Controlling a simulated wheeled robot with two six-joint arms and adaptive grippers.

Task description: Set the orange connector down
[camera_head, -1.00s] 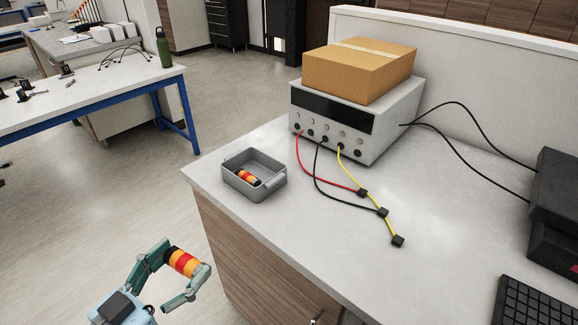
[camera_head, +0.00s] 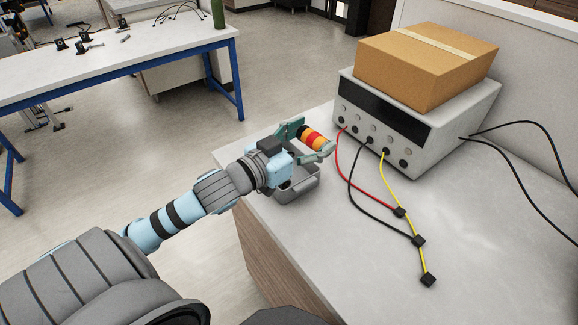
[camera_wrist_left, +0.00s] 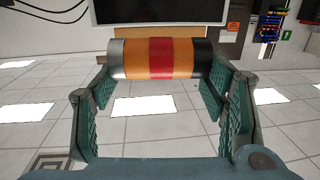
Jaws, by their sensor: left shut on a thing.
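My left gripper (camera_head: 313,137) is shut on the orange connector (camera_head: 316,140), a short cylinder with orange, red and dark bands. It holds the connector above the counter, over or just behind the grey bin (camera_head: 298,190); I cannot tell the exact height. In the left wrist view the connector (camera_wrist_left: 161,59) lies crosswise between the two green fingers, with a silver left end and a black right end. The gripper hides much of the bin, and a similar banded connector seen inside it earlier is hidden now. My right gripper is not in view.
Red, black and yellow leads (camera_head: 418,241) run across the counter (camera_head: 490,240). A blue-framed table (camera_head: 120,65) stands at the left.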

